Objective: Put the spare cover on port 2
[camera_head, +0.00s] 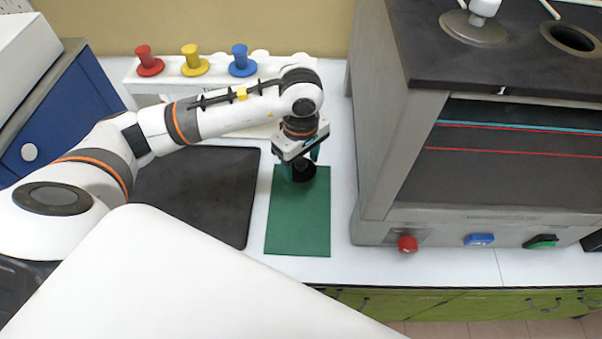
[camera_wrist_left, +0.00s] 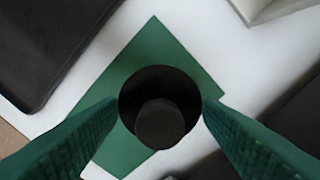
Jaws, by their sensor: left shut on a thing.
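The spare cover is a round black disc with a knob; it shows at the mat's upper part in the head view (camera_head: 304,172) and between my fingers in the left wrist view (camera_wrist_left: 160,84). My left gripper (camera_head: 302,158), with green fingers, points down and is shut on the cover; the fingers also show in the left wrist view (camera_wrist_left: 160,112). I cannot tell whether the cover touches the mat. On the dark machine top, one round port (camera_head: 573,38) is open and another place carries a grey disc with a white knob (camera_head: 477,25). No port numbers are readable.
The green mat (camera_head: 298,225) lies on the white counter, with a black tray (camera_head: 190,195) left of it. A rack with red (camera_head: 149,62), yellow (camera_head: 194,62) and blue (camera_head: 241,62) knobs stands behind. The grey machine (camera_head: 430,228) rises to the right, higher than the counter.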

